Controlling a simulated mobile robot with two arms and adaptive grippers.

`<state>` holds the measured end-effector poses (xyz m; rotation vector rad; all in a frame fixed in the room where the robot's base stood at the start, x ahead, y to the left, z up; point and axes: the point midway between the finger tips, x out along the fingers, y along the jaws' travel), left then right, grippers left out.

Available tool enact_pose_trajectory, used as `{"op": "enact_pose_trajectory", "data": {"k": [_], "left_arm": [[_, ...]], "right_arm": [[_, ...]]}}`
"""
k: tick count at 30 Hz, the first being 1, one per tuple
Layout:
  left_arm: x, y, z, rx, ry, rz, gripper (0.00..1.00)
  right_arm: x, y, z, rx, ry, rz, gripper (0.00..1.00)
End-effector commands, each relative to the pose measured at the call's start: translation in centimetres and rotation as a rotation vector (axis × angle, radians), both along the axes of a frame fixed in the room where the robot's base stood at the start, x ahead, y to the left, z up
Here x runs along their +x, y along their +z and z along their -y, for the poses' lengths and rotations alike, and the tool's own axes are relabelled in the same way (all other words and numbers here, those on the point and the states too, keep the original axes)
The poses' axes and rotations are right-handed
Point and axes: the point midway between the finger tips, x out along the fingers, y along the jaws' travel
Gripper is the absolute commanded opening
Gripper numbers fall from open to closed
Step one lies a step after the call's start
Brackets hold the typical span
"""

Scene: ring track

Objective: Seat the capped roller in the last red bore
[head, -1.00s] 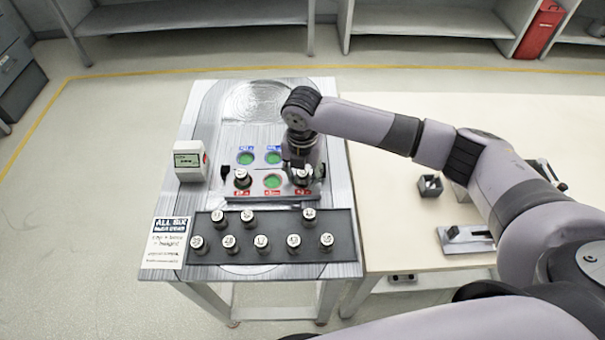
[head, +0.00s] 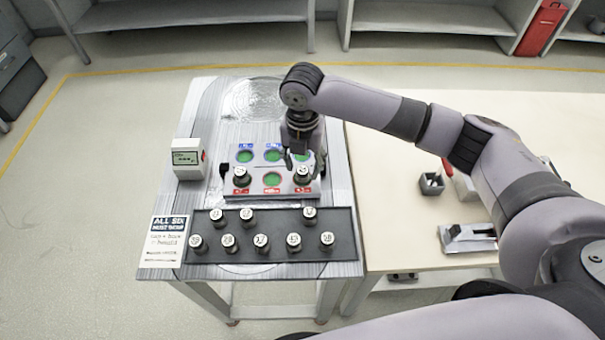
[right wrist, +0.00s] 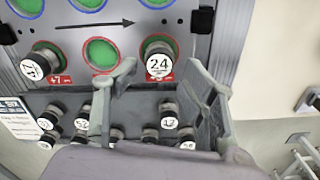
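A fixture plate (head: 232,194) has a back row of blue-ringed bores and a front row of red-ringed bores. A white-capped roller stands in the left red bore (head: 241,177). Another roller, its cap reading 24 (right wrist: 159,66), stands in the right red bore. The middle red bore (head: 272,180) is empty and shows green; it also shows in the right wrist view (right wrist: 101,53). My left gripper is not in view.
A dark tray (head: 180,262) in front holds several numbered capped rollers. A white display box (head: 188,160) stands left of the plate, and a printed sign (head: 164,240) lies at the front left. A small dark holder (head: 431,184) and a grey fixture (head: 468,238) are on the right table.

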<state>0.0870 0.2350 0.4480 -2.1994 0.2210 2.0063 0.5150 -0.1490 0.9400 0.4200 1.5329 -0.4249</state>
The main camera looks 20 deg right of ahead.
Motion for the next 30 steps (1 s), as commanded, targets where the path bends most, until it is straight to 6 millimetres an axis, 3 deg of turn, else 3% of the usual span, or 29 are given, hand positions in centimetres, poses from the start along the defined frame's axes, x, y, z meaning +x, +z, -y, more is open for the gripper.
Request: {"op": "enact_pose_trajectory", "data": {"k": [6, 12, 30], "left_arm": [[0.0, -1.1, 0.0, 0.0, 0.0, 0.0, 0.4], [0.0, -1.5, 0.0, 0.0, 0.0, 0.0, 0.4], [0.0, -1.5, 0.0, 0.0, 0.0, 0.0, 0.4]], "right_arm": [[0.2, 5.0, -0.1, 0.003, 0.0, 0.007, 0.48], [0.2, 7.8, -0.1, 0.003, 0.0, 0.005, 0.48], [0.1, 8.6, -0.1, 0.002, 0.0, 0.004, 0.48]]}}
